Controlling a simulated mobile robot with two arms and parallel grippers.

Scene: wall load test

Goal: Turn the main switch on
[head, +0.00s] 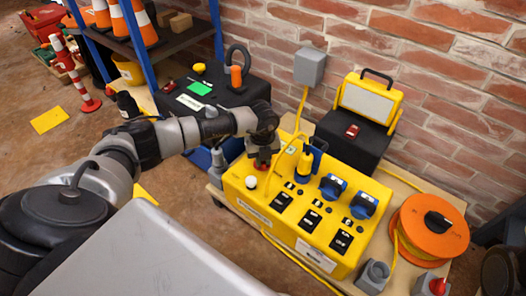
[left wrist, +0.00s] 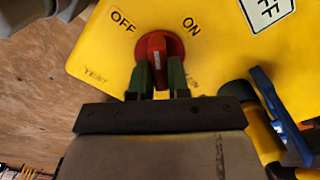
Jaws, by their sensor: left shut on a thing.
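The main switch is a red rotary knob (left wrist: 158,50) on a yellow panel box, which shows in the head view (head: 300,222). In the left wrist view the labels OFF and ON stand at the knob's upper left and upper right, and TEST is at lower left. The knob's pale mark points roughly straight up, between OFF and ON. My left gripper (left wrist: 160,78) has its green fingers on both sides of the knob's grip and is shut on it. In the head view the left gripper (head: 263,155) reaches down to the box's left end and mostly hides the knob. My right gripper is not in view.
The box stands on a wooden bench with an orange cable reel (head: 430,228) at right and a work lamp (head: 368,102) behind. A yellow cable and blue plugs (head: 332,187) are close by. A brick wall is behind. A black case (head: 215,90) stands at left.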

